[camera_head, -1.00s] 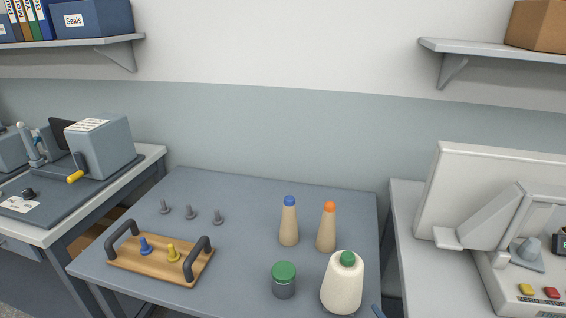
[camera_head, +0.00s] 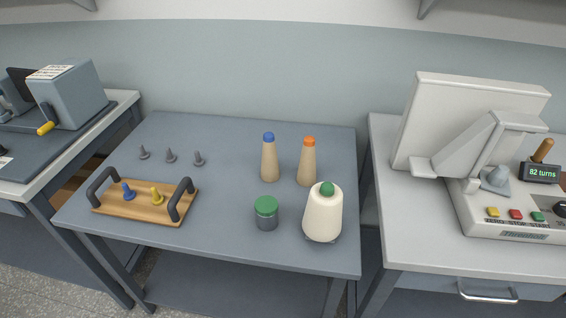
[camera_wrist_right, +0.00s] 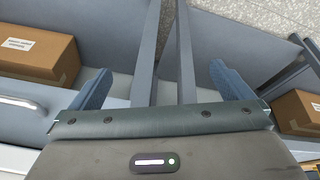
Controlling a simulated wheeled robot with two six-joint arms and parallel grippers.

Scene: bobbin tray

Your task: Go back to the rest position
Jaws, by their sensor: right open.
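My right gripper (camera_wrist_right: 160,85) shows in the right wrist view, open, with its two blue fingers apart and nothing between them. Below it are table legs, boxes and the floor. Neither gripper shows in the head view now. A blue-topped cone (camera_head: 269,160), an orange-topped cone (camera_head: 307,164), a green-lidded jar (camera_head: 266,214) and a large cream cone (camera_head: 323,216) with a green tip stand to the right.
Several grey pegs (camera_head: 171,157) stand at the table's back left. A grey hand-cranked machine (camera_head: 70,92) is on the left bench. A winder (camera_head: 510,220) reading "82 turns" is on the right bench. The table's centre is clear. A cardboard box (camera_wrist_right: 38,55) lies below my right gripper.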

